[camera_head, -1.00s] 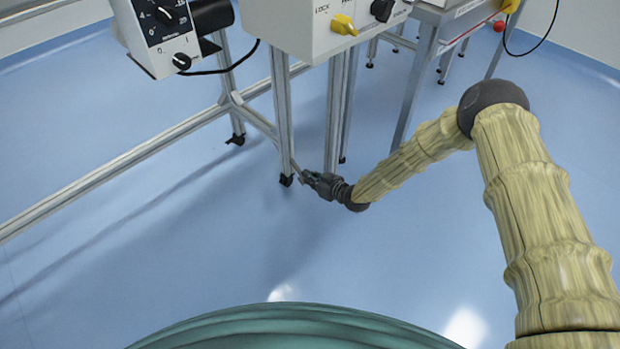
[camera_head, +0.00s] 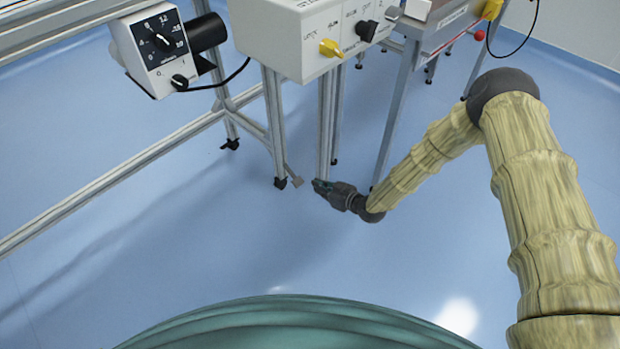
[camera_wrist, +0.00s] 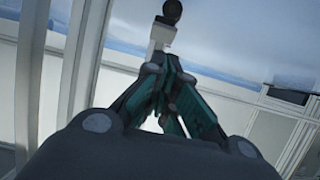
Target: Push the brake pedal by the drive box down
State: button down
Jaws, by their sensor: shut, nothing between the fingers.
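The brake pedal (camera_head: 297,182) is a small grey pad on a thin arm, low beside a frame leg and its black caster. In the wrist view a pale block, likely the pedal pad (camera_wrist: 161,36), lies just beyond my fingertips. My gripper (camera_head: 318,185) is shut and empty, low near the floor, just right of the pedal with a small gap in the head view. Its closed fingers also show in the wrist view (camera_wrist: 165,68). I cannot tell how far the pedal is pressed. The white drive box (camera_head: 155,48) with a dial and black motor is at upper left.
A switch box (camera_head: 320,40) with yellow and black knobs stands above the pedal on metal legs. A frame leg (camera_head: 327,125) rises right behind my gripper. A long low rail (camera_head: 110,185) runs to the left. The blue floor (camera_head: 200,240) in front is clear.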

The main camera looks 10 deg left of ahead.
jog(key=shift+f+p+v, duration=0.2)
jog(key=shift+p+v, duration=0.05)
jog(key=shift+v, duration=0.7)
jog(key=shift+f+p+v, duration=0.2)
jog(key=shift+p+v, duration=0.05)
jog(key=shift+v, duration=0.7)
jog(key=shift+d, duration=0.1)
jog(key=s+d+f+m+g+h, duration=0.2)
jog(key=s+d+f+m+h, duration=0.15)
jog(key=s+d, duration=0.6)
jog(key=s+d+f+m+g+h, duration=0.15)
jog(key=s+d+m+h, duration=0.35)
jog(key=s, duration=0.7)
jog(key=s+d+r+m+g+h, duration=0.1)
jog(key=s+d+r+m+g, duration=0.15)
jog(key=s+d, duration=0.6)
jog(key=s+d+r+m+g+h, duration=0.1)
jog(key=s+d+r+h, duration=0.15)
jog(key=s+d, duration=0.6)
jog(key=s+r+p, duration=0.1)
jog(key=r+p, duration=1.8)
jog(key=s+a+r+p, duration=0.1)
jog(key=s+r+p, duration=0.1)
jog(key=r+p, duration=1.7)
jog(key=shift+s+a+r+y, duration=0.25)
jog(key=shift+a+r+y, duration=0.05)
jog(key=shift+a, duration=0.05)
